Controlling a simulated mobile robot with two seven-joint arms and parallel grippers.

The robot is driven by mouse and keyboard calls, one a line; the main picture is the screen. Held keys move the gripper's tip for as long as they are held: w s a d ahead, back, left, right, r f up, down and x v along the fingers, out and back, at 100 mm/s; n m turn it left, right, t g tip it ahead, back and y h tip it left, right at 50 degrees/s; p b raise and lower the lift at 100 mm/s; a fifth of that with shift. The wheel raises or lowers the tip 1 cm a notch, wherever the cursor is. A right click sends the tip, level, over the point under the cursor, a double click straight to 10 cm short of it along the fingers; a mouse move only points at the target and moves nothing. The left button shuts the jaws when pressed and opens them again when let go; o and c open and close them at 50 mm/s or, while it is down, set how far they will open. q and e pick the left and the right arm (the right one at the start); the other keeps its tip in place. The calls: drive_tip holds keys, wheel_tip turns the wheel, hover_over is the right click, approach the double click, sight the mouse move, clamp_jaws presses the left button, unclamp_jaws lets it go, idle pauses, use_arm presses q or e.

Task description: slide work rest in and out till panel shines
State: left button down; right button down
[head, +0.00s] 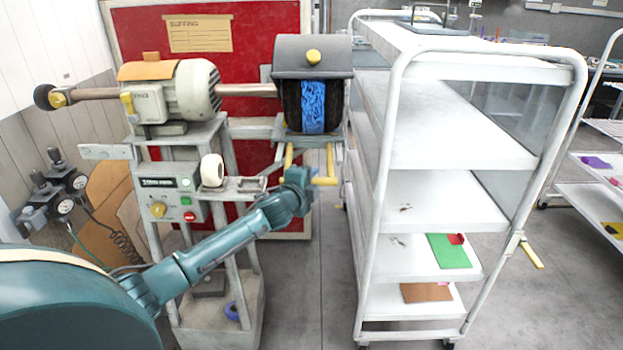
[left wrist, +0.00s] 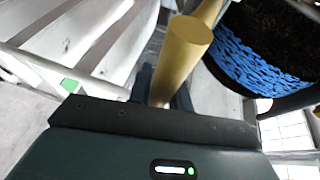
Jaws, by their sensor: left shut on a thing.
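The buffing machine has a round brush (head: 313,105) with a blue band, under a grey hood (head: 313,55). In the left wrist view the dark bristles and blue band (left wrist: 262,58) show at the upper right. The work rest (head: 255,131) is a grey frame below the brush, with a yellow handle (head: 331,162) at its front right. My left gripper (head: 298,176) is at this handle, below the brush. In the left wrist view the gripper (left wrist: 163,92) is shut on the thick yellow bar (left wrist: 186,45), with dark fingers on both sides. I cannot make out a panel.
A grey motor (head: 185,92) and a control box (head: 170,195) with buttons stand left of the brush. A white shelf cart (head: 450,145) stands close on the right. A red board (head: 270,30) is behind. Floor (head: 310,285) is clear between machine and cart.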

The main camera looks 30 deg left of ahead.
idle(0.3)
use_arm(q)
drive_tip(key=c, duration=1.3)
unclamp_jaws()
drive_tip(key=v, duration=1.3)
drive_tip(key=shift+b, duration=0.4)
drive_tip(key=shift+s+a+r, duration=0.1)
